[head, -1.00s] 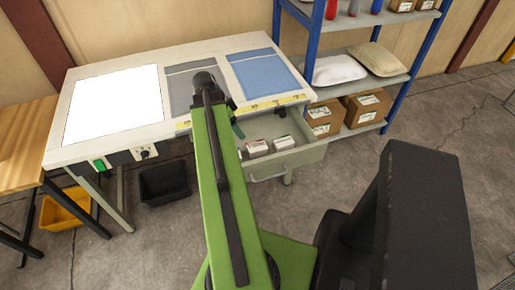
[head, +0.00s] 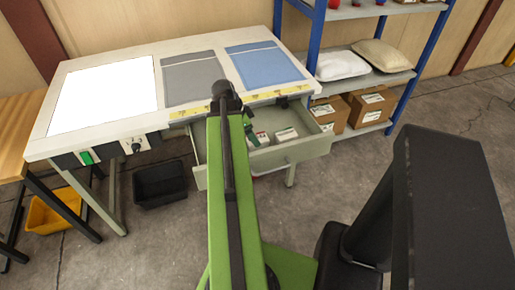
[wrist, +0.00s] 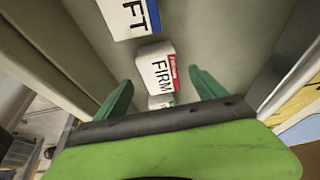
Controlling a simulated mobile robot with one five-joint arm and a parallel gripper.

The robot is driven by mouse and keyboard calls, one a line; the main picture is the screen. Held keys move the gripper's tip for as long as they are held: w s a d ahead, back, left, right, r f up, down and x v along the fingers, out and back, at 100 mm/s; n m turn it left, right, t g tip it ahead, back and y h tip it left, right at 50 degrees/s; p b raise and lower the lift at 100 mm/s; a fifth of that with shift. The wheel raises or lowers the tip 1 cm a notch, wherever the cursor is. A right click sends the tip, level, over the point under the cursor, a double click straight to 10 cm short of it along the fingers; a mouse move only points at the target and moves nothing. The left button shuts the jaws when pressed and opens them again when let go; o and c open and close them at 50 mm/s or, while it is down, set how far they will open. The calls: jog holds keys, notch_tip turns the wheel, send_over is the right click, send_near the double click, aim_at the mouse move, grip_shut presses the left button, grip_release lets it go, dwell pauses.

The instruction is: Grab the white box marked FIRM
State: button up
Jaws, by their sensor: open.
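The white box marked FIRM (wrist: 157,70) lies in the open drawer, with a red stripe on its side. In the wrist view it is ahead of my gripper (wrist: 160,92), roughly in line with the gap between the two green fingers. The fingers are apart and nothing is held. A second white box ending in "FT" (wrist: 128,18) lies beyond it, and a third box (wrist: 160,101) shows partly between the fingers. In the head view my gripper (head: 250,132) is at the drawer, partly hidden by my arm. White boxes (head: 286,134) show there, labels too small to read.
The drawer (head: 310,149) sticks out of the white table (head: 110,135); its walls stand close around my gripper. A blue-framed shelf (head: 395,95) with cartons (head: 371,106) is at the right. A black bin (head: 160,184) and yellow bin (head: 54,212) stand on the floor.

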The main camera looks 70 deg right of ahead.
jog(key=b+x, duration=0.5)
jog(key=shift+f, duration=0.1)
jog(key=c, duration=1.5)
jog(key=shift+r, duration=0.2)
notch_tip(320, 180, up, 10)
jog(key=p, duration=1)
jog(key=shift+r+p, duration=0.1)
jog(key=shift+p, duration=0.25)
